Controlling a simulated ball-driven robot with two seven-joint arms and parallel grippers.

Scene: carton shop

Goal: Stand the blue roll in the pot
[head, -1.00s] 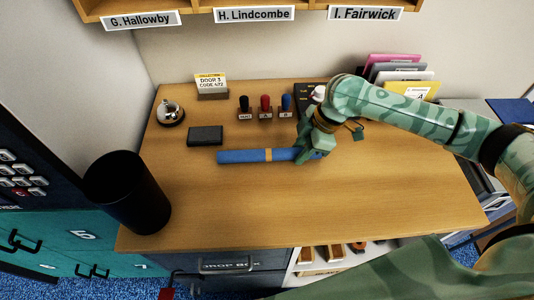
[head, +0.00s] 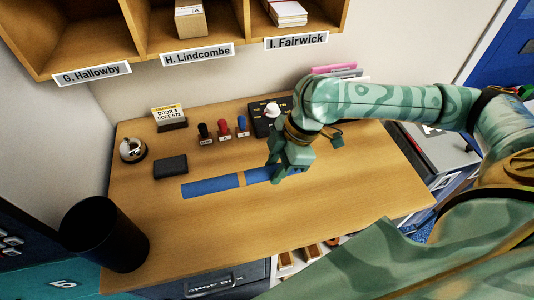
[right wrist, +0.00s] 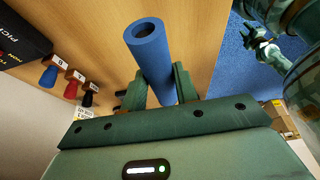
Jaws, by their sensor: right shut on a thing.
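The blue roll (head: 212,187) is a long hollow tube with a tan band, lying level over the middle of the desk. I cannot tell whether it touches the desktop. My right gripper (head: 287,164) is shut on it near its right end. In the right wrist view the roll (right wrist: 151,55) sits between the two fingers (right wrist: 160,88), its open end showing. The pot (head: 105,235) is a tall black cylinder at the desk's left front, apart from the roll. A small green gripper (right wrist: 264,50), seemingly my left one, shows over the blue floor; its fingers are unclear.
Three stamps (head: 223,129), a black pad (head: 171,167), a bell (head: 132,150) and a sign card (head: 170,118) stand along the desk's back left. Shelf cubbies (head: 190,30) hang above. The desktop (head: 250,225) in front of the roll is clear.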

